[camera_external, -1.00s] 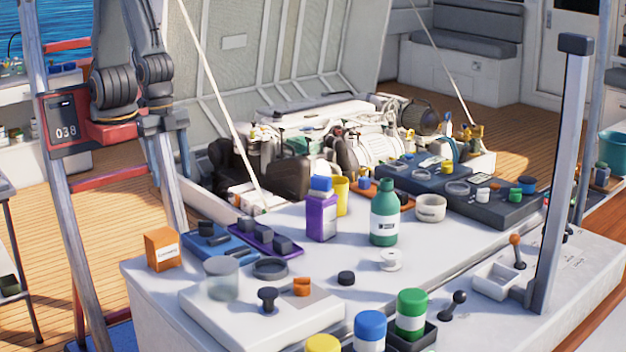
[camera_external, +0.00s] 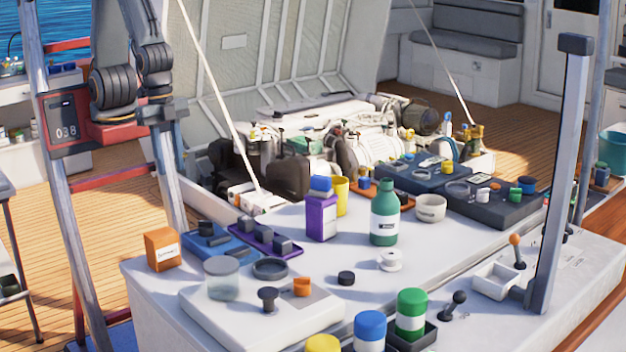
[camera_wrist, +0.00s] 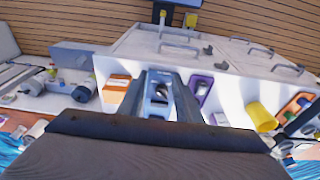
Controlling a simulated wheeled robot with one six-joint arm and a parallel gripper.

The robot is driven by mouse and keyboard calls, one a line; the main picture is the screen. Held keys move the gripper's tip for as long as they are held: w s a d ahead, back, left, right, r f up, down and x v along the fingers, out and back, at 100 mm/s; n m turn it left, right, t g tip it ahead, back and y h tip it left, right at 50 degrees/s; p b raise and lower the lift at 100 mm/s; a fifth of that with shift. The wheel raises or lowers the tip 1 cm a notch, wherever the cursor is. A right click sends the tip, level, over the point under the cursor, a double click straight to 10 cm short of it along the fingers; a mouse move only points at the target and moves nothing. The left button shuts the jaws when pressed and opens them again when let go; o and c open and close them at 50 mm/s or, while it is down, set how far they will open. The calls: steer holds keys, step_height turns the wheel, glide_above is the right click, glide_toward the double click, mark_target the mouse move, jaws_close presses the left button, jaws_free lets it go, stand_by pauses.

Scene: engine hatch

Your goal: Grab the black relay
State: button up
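The black relay cannot be singled out for sure. Dark blocks sit on a blue tray (camera_external: 222,246) and several dark grey cubes (camera_external: 265,234) stand on a purple tray (camera_external: 240,236), both at the table's left. The purple tray also shows in the wrist view (camera_wrist: 200,90), right of my gripper (camera_wrist: 160,90). My gripper's two prongs appear apart with nothing clearly between them, and they cover part of the blue tray's area. In the external view my arm hangs at the upper left, above and apart from the trays.
An orange box (camera_external: 162,249) stands left of the blue tray. A purple bottle (camera_external: 321,217), yellow cup (camera_external: 342,196) and green bottle (camera_external: 384,220) stand to the right. A clear jar (camera_external: 221,279) and dark ring (camera_external: 270,268) are in front. A slanted pole (camera_external: 222,110) rises behind.

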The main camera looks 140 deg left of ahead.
steer(key=w+a+n+t+h+b, duration=0.3)
steer(key=w+a+n+h+b, duration=0.15)
steer(key=w+a+n, duration=1.5)
steer(key=s+a+r+n+t+y+b, duration=0.15)
steer(key=a+n+t, duration=0.45)
steer(key=a, duration=1.3)
steer(key=a+r+n+t+y+b, duration=0.1)
steer(key=a+n+t+y+b, duration=0.15)
steer(key=a+n, duration=1.25)
steer(key=m, duration=0.5)
glide_toward(400, 193)
steer(key=shift+n+y+x, duration=0.25)
steer(key=shift+x, duration=0.8)
steer(key=shift+w+d+f, duration=0.1)
steer(key=shift+w+f, duration=0.1)
steer(key=shift+f, duration=0.1)
steer(key=shift+p+x, duration=1.7)
steer(key=shift+x, duration=1.9)
